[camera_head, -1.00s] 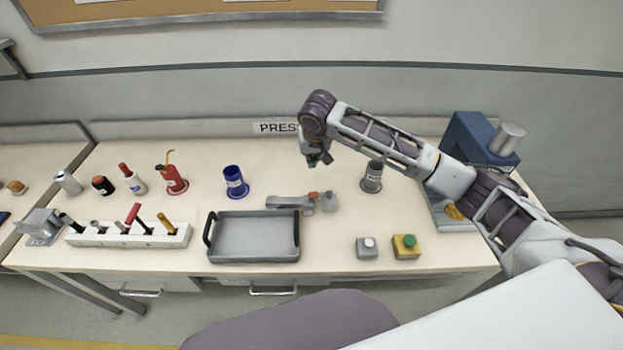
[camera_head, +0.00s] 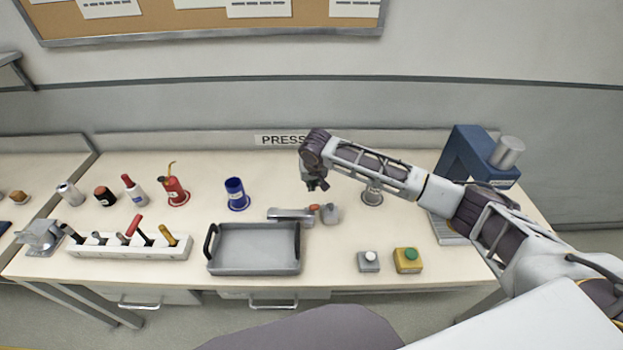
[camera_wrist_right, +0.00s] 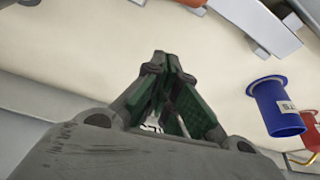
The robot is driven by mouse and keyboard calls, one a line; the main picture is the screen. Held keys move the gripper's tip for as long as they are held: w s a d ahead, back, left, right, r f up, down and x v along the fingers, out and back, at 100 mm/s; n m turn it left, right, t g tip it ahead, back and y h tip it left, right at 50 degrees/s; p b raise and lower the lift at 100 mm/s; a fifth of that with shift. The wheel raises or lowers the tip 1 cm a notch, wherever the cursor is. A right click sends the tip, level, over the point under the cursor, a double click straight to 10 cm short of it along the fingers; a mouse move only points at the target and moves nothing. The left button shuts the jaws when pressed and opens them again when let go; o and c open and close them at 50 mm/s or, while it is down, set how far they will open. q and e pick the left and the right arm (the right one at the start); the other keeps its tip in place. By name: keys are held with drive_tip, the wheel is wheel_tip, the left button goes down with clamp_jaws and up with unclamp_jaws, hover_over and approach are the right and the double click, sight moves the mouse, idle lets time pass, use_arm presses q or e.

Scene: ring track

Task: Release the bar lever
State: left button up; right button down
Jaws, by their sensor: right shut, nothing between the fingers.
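The bar lever (camera_head: 291,215) is a grey bar lying on the bench, with a small orange-red tip (camera_head: 314,207) at its right end beside a grey block (camera_head: 330,213). A pale bar with orange parts shows at the top of the right wrist view (camera_wrist_right: 255,22); it looks like the same lever. My right gripper (camera_head: 318,186) hangs above and behind the lever in the head view, apart from it. In the right wrist view its fingertips (camera_wrist_right: 161,56) meet with nothing between them. My left gripper is out of view.
A grey tray (camera_head: 254,268) stands in front of the lever. A blue cup (camera_head: 236,192) is to its left and a grey cup (camera_head: 372,193) to its right. White-button (camera_head: 369,261) and green-button boxes (camera_head: 407,260) stand front right. A blue press (camera_head: 466,155) stands at the right.

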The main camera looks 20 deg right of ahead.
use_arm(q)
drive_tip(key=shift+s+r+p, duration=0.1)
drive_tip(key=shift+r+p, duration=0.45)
use_arm(e)
drive_tip(key=shift+s+a+f, duration=0.1)
drive_tip(key=shift+s+f, duration=0.35)
drive_tip(key=shift+s, duration=0.45)
drive_tip(key=shift+s+a+f, duration=0.1)
drive_tip(key=shift+s+f, duration=0.35)
drive_tip(key=shift+s, duration=0.4)
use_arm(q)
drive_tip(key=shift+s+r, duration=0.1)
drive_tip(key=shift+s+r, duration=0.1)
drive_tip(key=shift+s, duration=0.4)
use_arm(e)
drive_tip(key=shift+s+a+n, duration=0.1)
drive_tip(key=shift+s+n, duration=0.1)
drive_tip(key=shift+n, duration=0.1)
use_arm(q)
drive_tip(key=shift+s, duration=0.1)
